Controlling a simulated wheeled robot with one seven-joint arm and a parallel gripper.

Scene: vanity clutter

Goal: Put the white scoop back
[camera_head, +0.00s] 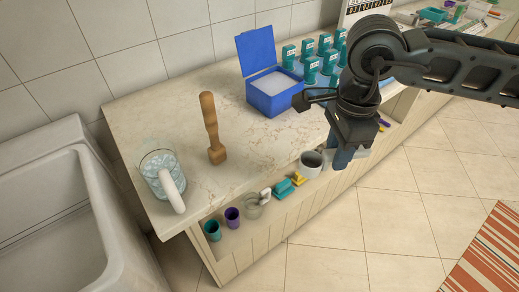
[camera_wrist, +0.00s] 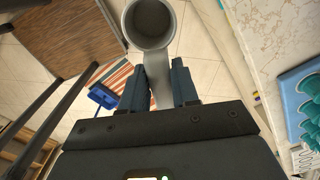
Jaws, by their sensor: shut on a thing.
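The white scoop, a round cup with a straight handle, looks greyish white. Its cup (camera_head: 311,170) shows in the head view just off the counter's front edge, left of my gripper (camera_head: 343,158). In the wrist view the scoop (camera_wrist: 168,45) is at the top centre, its open mouth facing the camera and looking empty. Its handle runs down between the two dark blue fingers of my gripper (camera_wrist: 160,75), which are shut on it. The fingers hide part of the handle.
The marble counter (camera_head: 190,100) carries an open blue box (camera_head: 262,100) of white powder, several teal-capped containers, a wooden pestle (camera_head: 212,130) and a glass mug (camera_head: 153,178). Small items sit on the shelf below. Tiled floor (camera_head: 390,220) and a striped rug (camera_head: 490,255) lie in front.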

